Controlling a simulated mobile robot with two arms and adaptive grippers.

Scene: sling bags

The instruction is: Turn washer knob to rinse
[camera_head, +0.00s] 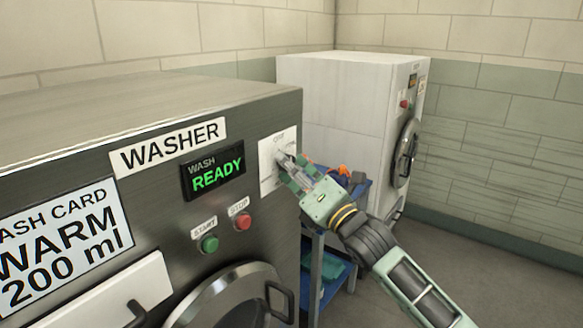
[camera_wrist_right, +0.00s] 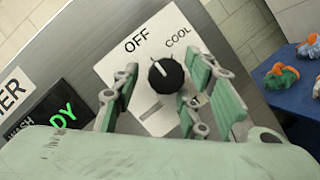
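The washer (camera_head: 150,112) is a grey metal machine on the left, with a display reading "WASH READY". Its white dial plate (camera_head: 266,180) is at the right end of the front panel. In the right wrist view the black knob (camera_wrist_right: 166,75) sits on the plate (camera_wrist_right: 125,68), with a white pointer mark on its upper left side. "OFF" and "COOL" labels show; other labels are hidden. My right gripper (camera_head: 285,163) is at the plate. Its green fingers (camera_wrist_right: 160,95) are apart, one on each side of the knob, with visible gaps. My left gripper is not in view.
A green start button (camera_head: 209,243) and a red stop button (camera_head: 242,221) sit below the display. A white machine (camera_head: 340,110) stands behind on the right. A blue cart (camera_head: 313,262) with colourful items stands between the machines. The floor on the right is clear.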

